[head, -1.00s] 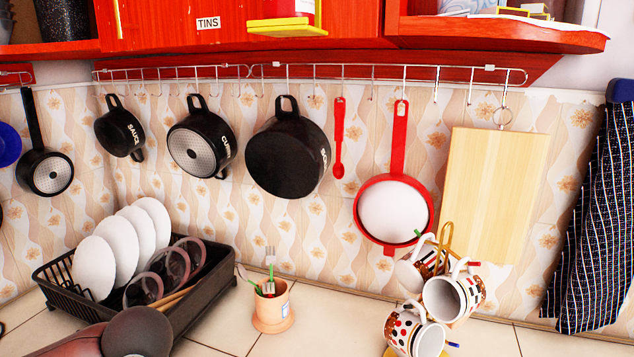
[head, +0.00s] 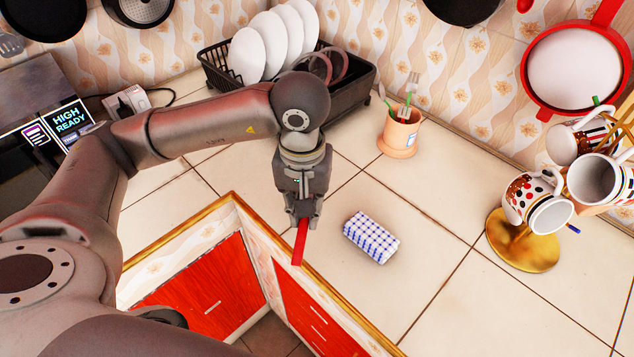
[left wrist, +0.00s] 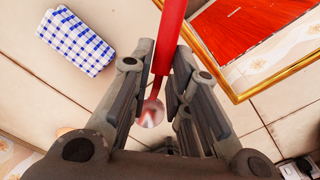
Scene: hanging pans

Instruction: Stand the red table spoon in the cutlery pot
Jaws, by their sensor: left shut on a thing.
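My left gripper (head: 301,218) is shut on the red table spoon (head: 299,245), above the front edge of the counter. In the head view only a red part shows below the fingers. In the left wrist view the red handle (left wrist: 169,38) runs between the fingers to the top edge, and a shiny round bowl (left wrist: 151,112) shows lower down, between the fingers. The peach cutlery pot (head: 398,140) stands upright on the counter, behind and right of the gripper, apart from it. A fork and green-handled cutlery stick out of it. My right gripper is not in view.
A black dish rack (head: 350,103) with plates stands left of the pot. A mug tree (head: 522,245) with mugs stands at right. Pans and a red strainer (head: 540,108) hang behind. Counter around the pot is mostly clear.

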